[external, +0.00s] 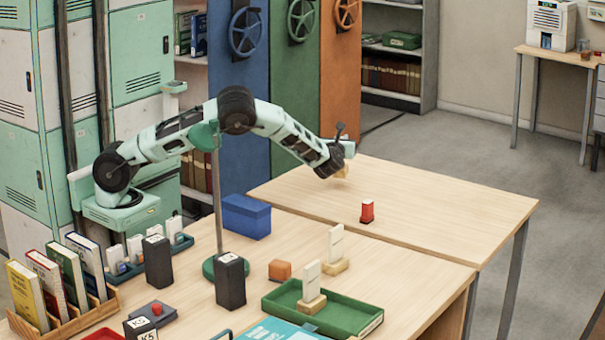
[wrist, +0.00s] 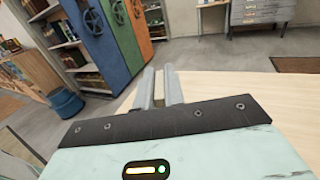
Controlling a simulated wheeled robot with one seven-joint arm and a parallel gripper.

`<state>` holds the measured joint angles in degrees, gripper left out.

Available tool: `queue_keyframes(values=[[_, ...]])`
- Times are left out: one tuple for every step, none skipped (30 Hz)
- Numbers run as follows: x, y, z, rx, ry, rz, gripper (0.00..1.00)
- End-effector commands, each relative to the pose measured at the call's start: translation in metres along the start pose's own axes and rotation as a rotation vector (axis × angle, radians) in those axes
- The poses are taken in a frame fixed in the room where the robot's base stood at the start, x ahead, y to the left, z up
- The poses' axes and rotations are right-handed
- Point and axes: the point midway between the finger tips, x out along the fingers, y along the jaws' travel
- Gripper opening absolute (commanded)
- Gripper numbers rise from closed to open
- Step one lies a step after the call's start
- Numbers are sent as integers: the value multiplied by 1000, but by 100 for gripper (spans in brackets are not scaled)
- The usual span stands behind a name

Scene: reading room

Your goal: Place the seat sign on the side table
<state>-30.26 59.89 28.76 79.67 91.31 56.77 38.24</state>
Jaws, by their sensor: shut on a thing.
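My gripper (external: 341,168) is over the far-left part of the light wooden side table (external: 455,205) that adjoins the main desk. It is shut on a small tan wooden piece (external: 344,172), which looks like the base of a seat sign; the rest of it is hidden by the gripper. In the wrist view the two grey fingers (wrist: 159,75) are close together, with little of the held thing showing. One white seat sign on a wooden base (external: 336,248) stands on the main desk. Another (external: 311,285) stands in the green tray (external: 352,322).
A red stamp-like object (external: 367,211) stands near the side table's front edge. A lamp (external: 218,215), blue box (external: 246,216), dark blocks (external: 230,280) and book rack (external: 75,318) crowd the main desk. The right part of the side table is clear.

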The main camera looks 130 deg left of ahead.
Motion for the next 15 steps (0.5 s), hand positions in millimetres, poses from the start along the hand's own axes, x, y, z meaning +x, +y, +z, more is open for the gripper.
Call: queue_keyframes(values=[[0, 0, -7, 2, 1, 1, 0], [0, 0, -11, 2, 1, 1, 0], [1, 0, -18, 2, 2, 1, 0], [1, 1, -22, 3, 2, 1, 0], [1, 1, -26, 3, 1, 1, 0], [1, 1, -29, 2, 0, 1, 0], [1, 1, -31, 1, 0, 1, 0], [0, 0, -31, 0, 0, 1, 0], [0, 0, -31, 0, -1, 0, 0], [0, 0, -31, 0, 0, 0, 0], [0, 0, -31, 0, 0, 0, 0], [0, 0, -31, 0, 0, 0, 0], [0, 0, -31, 0, 0, 0, 0], [0, 0, -31, 0, 0, 0, 0], [0, 0, -32, 0, 0, 0, 0]])
